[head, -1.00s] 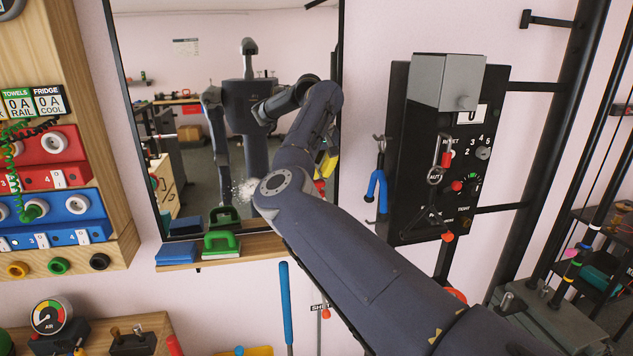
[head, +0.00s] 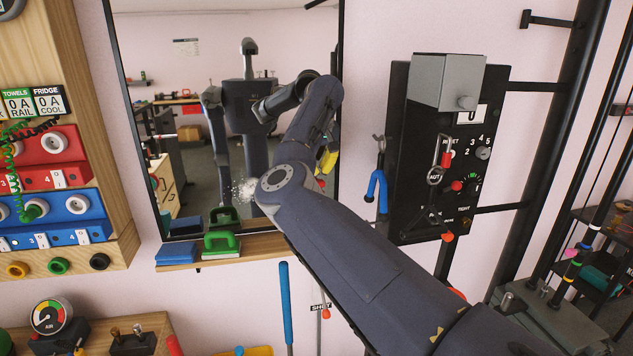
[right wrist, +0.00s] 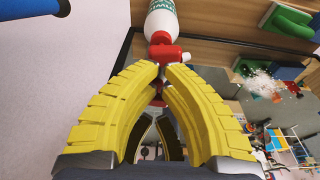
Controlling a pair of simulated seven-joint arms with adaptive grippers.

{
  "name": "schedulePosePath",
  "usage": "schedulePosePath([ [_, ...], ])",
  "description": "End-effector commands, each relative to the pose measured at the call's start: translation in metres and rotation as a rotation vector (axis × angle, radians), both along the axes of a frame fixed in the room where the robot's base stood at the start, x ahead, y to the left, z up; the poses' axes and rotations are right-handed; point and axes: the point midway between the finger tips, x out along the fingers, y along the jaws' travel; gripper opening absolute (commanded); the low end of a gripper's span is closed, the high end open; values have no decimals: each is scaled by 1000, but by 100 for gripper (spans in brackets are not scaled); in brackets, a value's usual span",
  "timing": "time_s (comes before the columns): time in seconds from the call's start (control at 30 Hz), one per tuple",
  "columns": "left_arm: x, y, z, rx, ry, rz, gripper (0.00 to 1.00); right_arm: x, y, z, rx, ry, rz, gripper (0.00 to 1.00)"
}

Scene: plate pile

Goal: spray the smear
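The smear (head: 245,188) is a patch of white speckles on the wall mirror (head: 185,105), left of my right arm's elbow. It also shows in the right wrist view (right wrist: 264,84). My right gripper (head: 328,163) is mostly hidden behind my arm in the head view. In the right wrist view its yellow fingers (right wrist: 162,68) bow together, tips nearly meeting at the red head of a white spray bottle (right wrist: 162,22). The red nozzle points right, the side where the smear is; the bottle's base is cut off. My left gripper is not directly in view.
A wooden ledge (head: 222,254) under the mirror holds a blue block (head: 177,254) and a green-handled block (head: 221,243). A black control panel (head: 422,150) stands right of the mirror, with a blue hook (head: 377,187) beside it. A socket board (head: 55,180) is at left.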

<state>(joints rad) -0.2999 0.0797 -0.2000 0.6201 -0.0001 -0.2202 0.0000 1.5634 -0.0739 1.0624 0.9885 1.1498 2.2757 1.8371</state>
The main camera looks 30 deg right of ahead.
Motion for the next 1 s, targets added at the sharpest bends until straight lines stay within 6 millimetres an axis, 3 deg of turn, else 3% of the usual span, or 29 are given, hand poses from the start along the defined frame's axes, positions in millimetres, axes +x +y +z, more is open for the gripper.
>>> schedulePosePath([
  [1.0, 0, 0, 0, 0, 0, 0, 44, 0, 0, -30, 0, 0, 0, 0],
])
